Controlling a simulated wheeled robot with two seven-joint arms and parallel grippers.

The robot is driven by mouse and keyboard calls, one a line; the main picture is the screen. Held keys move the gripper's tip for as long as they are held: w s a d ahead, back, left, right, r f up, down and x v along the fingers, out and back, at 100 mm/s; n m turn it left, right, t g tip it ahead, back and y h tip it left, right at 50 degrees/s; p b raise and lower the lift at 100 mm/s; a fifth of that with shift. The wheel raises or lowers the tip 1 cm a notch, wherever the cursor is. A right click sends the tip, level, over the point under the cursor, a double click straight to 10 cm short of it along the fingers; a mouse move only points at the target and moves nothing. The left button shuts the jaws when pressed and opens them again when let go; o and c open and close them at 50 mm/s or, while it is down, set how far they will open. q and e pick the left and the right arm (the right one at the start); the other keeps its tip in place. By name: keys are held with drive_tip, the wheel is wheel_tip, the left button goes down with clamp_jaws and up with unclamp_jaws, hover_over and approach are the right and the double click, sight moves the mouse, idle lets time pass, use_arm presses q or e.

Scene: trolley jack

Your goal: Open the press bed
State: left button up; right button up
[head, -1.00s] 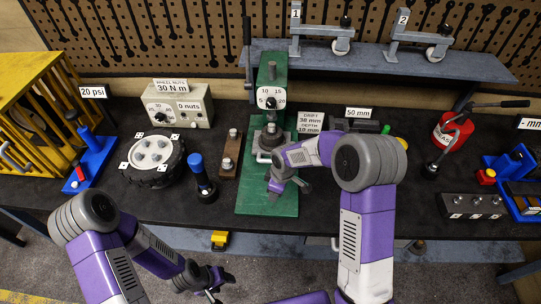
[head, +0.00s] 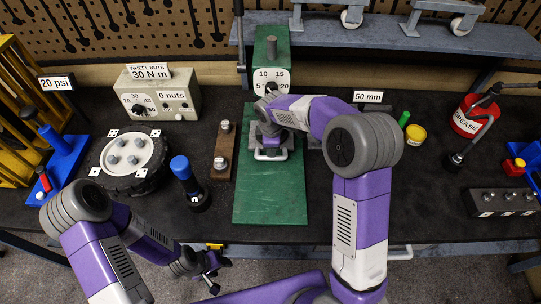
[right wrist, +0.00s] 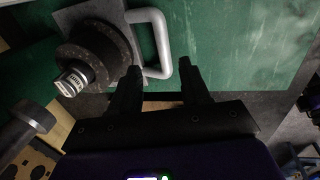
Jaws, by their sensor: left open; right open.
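The green press (head: 270,205) stands in the middle of the bench. Its grey bed plate (head: 287,143) has a pale U-shaped handle (head: 271,155) facing me. In the right wrist view the handle (right wrist: 162,38) shows close up, beside a dark round part with a pale labelled cylinder (right wrist: 74,80) on the grey plate. My right gripper (right wrist: 161,70) is open, its fingertips on either side of the handle's near corner; I cannot tell whether they touch it. In the head view my right arm hides its fingers. My left gripper (head: 212,272) is open and empty, low in front of the bench.
Left of the press are a wooden block with bolts (head: 222,153), a blue-topped tool (head: 187,178) and a wheel (head: 128,160). Right are a yellow tin (head: 415,135), a red grease can (head: 467,118) and a grey socket block (head: 502,202).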

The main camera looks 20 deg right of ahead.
drive_tip(key=shift+w+d+f, duration=0.1)
drive_tip(key=shift+w+f, duration=0.05)
drive_tip(key=shift+f, duration=1)
drive_tip(key=shift+w+d+f, duration=0.1)
drive_tip(key=shift+w+f, duration=0.1)
drive_tip(key=shift+f, duration=0.95)
drive_tip(key=shift+w+d+f, duration=0.1)
drive_tip(key=shift+w+f, duration=0.05)
drive_tip(key=shift+f, duration=1)
drive_tip(key=shift+a, duration=0.1)
clamp_jaws()
